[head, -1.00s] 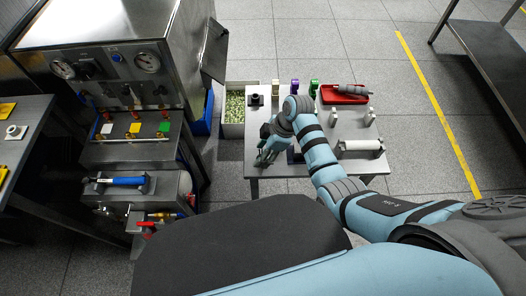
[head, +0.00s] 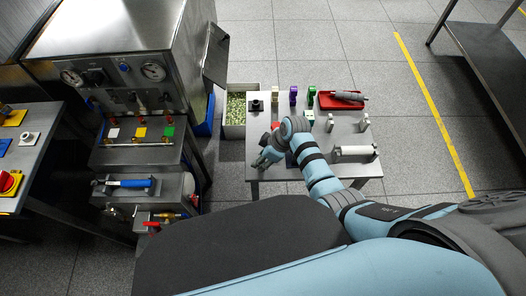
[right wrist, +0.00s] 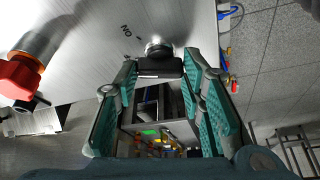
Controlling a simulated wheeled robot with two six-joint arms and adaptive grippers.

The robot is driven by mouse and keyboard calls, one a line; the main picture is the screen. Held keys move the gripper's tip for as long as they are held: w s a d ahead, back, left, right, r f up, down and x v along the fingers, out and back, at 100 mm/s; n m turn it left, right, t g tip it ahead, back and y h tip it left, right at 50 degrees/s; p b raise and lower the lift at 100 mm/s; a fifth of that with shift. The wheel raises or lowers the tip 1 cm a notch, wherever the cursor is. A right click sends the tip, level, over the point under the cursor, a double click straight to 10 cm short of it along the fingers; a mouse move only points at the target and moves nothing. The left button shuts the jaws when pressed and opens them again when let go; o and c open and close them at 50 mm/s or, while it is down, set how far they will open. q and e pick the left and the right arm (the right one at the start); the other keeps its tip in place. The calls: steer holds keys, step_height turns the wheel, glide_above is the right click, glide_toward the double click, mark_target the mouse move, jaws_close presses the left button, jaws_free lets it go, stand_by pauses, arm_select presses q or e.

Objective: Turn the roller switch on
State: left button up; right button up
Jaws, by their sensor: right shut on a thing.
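The roller switch, as far as I can tell, is the black handle (right wrist: 160,68) on a round silver shaft in the right wrist view. It stands on a grey metal surface beside printed "ON" lettering. My right gripper (right wrist: 160,72) has its teal-padded fingers on both sides of the handle and is shut on it. In the head view my right gripper (head: 265,160) is at the front left of the small metal table (head: 318,160), where the handle is hidden or too small to make out. My left gripper is not in view.
A red knob (right wrist: 20,78) stands beside the switch. The table also carries a red tray (head: 327,102), a white roller (head: 355,151) and several small colored parts. A bin of green pieces (head: 236,105) and a gauge machine (head: 112,72) stand to the left.

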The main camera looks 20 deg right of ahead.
steer(key=m+p, duration=0.1)
steer(key=m+t+h+p, duration=0.1)
steer(key=m+p, duration=0.1)
steer(key=shift+s+r+m, duration=0.1)
steer(key=shift+r+m, duration=0.1)
steer(key=shift+m, duration=0.1)
steer(key=shift+a+f+m+h+p, duration=0.1)
steer(key=shift+m+h+p, duration=0.2)
steer(key=shift+m+p, duration=0.7)
steer(key=shift+m+t+h, duration=0.3)
steer(key=shift+m+h, duration=0.1)
steer(key=shift+m, duration=0.6)
steer(key=shift+f, duration=0.1)
steer(key=o, duration=1.1)
steer(key=shift+o, duration=0.2)
